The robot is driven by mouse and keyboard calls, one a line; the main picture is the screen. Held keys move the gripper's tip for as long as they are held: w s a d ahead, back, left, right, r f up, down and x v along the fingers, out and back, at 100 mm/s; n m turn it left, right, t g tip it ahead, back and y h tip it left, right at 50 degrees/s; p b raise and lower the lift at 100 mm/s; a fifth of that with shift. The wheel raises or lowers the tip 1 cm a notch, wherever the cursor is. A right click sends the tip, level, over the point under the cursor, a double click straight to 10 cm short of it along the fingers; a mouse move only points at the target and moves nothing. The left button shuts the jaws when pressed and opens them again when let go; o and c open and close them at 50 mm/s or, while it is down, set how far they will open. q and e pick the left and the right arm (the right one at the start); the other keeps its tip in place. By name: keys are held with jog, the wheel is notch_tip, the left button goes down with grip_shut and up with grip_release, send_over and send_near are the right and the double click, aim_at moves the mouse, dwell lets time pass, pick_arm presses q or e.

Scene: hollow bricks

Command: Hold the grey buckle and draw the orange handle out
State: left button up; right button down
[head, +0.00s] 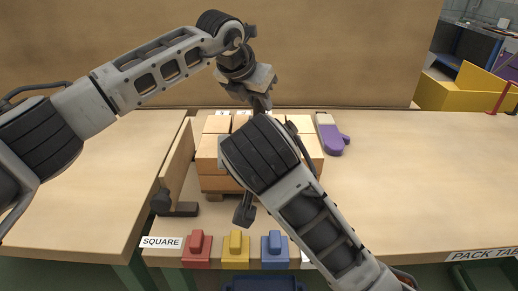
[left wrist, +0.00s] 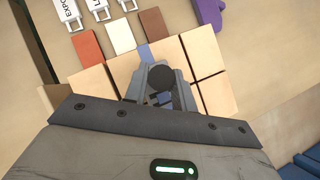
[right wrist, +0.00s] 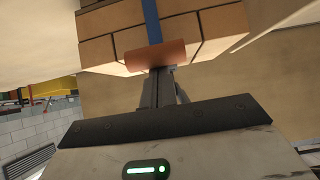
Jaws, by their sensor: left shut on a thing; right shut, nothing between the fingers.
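A stack of tan hollow bricks (head: 211,160) sits on a small pallet, with a blue strap (right wrist: 152,20) around it. My left gripper (head: 260,103) reaches down to the stack's top. In the left wrist view its fingers (left wrist: 160,88) are shut over the strap line, on what seems to be the grey buckle, mostly hidden between them.
A wooden upright (head: 177,160) stands left of the stack. Red (head: 197,250), yellow (head: 236,248) and blue (head: 275,248) blocks line the front edge. A purple object (head: 331,138) lies behind right.

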jog(key=v, duration=0.7)
jog(key=shift+s, duration=0.15)
jog(key=shift+r, duration=0.15)
dwell(0.4)
pick_arm(q)
jog(key=o, duration=1)
jog(key=shift+c, duration=0.2)
jog(key=v, duration=1.2)
pick_arm(e)
jog(key=shift+s, duration=0.1)
